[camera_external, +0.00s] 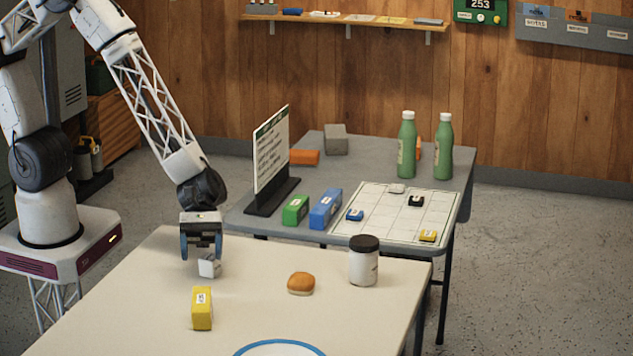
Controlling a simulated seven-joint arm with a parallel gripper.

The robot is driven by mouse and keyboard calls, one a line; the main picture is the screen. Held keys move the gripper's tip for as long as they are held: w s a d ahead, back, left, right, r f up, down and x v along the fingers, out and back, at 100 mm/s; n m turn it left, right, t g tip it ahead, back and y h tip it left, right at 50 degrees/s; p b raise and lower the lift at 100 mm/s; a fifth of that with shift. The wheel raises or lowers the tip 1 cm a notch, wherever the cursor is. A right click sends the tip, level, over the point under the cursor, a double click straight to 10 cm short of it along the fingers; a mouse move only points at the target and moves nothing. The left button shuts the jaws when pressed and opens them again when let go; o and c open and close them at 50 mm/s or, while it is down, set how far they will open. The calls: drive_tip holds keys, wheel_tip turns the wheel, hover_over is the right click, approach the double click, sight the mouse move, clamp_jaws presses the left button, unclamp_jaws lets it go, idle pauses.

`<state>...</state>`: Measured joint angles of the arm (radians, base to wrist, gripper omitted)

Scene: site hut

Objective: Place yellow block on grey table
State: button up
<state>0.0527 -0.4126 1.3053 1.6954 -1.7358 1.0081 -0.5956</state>
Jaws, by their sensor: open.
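The yellow block (201,308) stands upright on the cream table (130,310) in the foreground, with a white label on one face. The grey table (235,218) is behind it, to the right of my arm. My gripper (202,256) hangs low over the cream table, behind the yellow block and apart from it. It is open, with its fingers pointing down. A small white cube (209,267) is at the fingertips; I cannot tell whether the fingers touch it.
The cream table also holds a bun (301,283), a dark-lidded jar (364,264) and a blue-rimmed plate (280,349). On the grey table are a sign (271,155), green block (295,210), blue block (326,208), grid board (385,222) with small pieces, and bottles (407,150).

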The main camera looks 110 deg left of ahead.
drive_tip(key=shift+r, duration=0.15)
idle(0.5)
drive_tip(key=s+a+r+m+g+y, duration=0.2)
drive_tip(key=s+r+m, duration=0.4)
drive_tip(key=r, duration=0.3)
drive_tip(key=s+a+r+m+g+y, duration=0.2)
drive_tip(key=s+r+m, duration=0.4)
drive_tip(key=r, duration=0.4)
drive_tip(key=s+a+r+m+y, duration=0.4)
drive_tip(key=s+a+r+m, duration=0.1)
drive_tip(key=s, duration=0.3)
drive_tip(key=s+a+r+m+t+y, duration=0.1)
drive_tip(key=s+a+r+m+y, duration=0.3)
drive_tip(key=s+a, duration=0.4)
wheel_tip(320, 180, up, 2)
drive_tip(key=shift+s+a+r+m+y, duration=0.1)
drive_tip(key=shift+s+a+m+y, duration=0.2)
drive_tip(key=shift+s+m, duration=0.5)
drive_tip(key=shift+o, duration=0.4)
drive_tip(key=shift+w, duration=0.1)
